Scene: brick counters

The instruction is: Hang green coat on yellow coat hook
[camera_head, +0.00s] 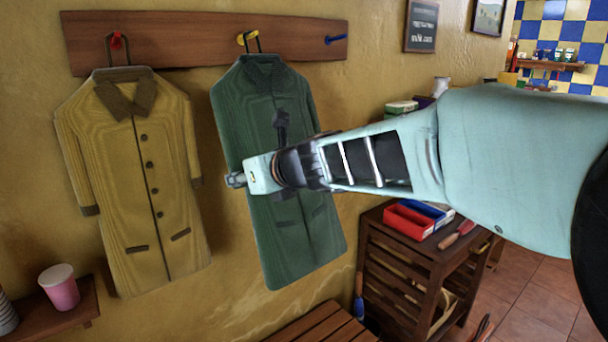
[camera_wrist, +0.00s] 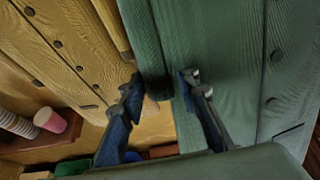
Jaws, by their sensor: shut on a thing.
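The green coat (camera_head: 285,225) is upright against the wall rack, with its wire hanger loop at the yellow coat hook (camera_head: 244,38). I cannot tell whether the loop rests on the hook or is just in front of it. My gripper (camera_head: 281,127) is in front of the coat's chest, and my arm hides part of it. In the wrist view my gripper (camera_wrist: 162,78) has its two dark fingers on either side of a fold of the green coat (camera_wrist: 228,60), shut on it.
A wooden rack board (camera_head: 190,46) also has a red hook (camera_head: 117,39) holding a yellow coat (camera_head: 150,215), close on the left, and a bare blue hook (camera_head: 335,39). A pink cup (camera_head: 60,290) stands on a low shelf. A slatted cabinet (camera_head: 400,270) stands at the right.

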